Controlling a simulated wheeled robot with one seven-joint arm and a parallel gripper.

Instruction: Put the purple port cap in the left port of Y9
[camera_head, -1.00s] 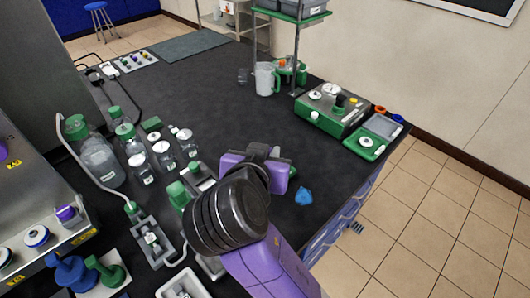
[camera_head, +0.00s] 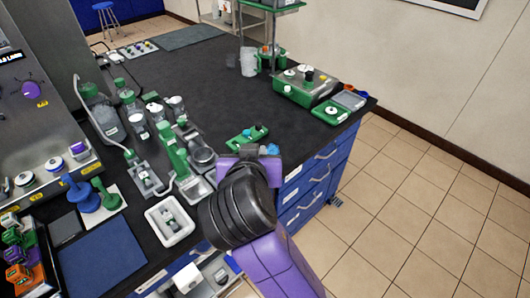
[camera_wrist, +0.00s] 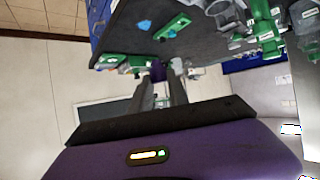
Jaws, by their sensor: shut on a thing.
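My gripper (camera_wrist: 166,84) shows in the wrist view with its two grey fingers close together. A small purple piece, seemingly the purple port cap (camera_wrist: 157,71), shows between the fingertips, held clear of the bench. In the head view my purple wrist hides the fingers and the cap. At the left stands a grey bioreactor front (camera_head: 35,125).
The dark bench (camera_head: 215,75) has a clear middle. Bottles (camera_head: 128,103), green-topped stands (camera_head: 172,150) and a white tray (camera_head: 169,221) crowd its left side. Blue and green funnel-shaped pieces (camera_head: 82,193) stand near the ledge. Tiled floor (camera_head: 410,190) lies open at the right.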

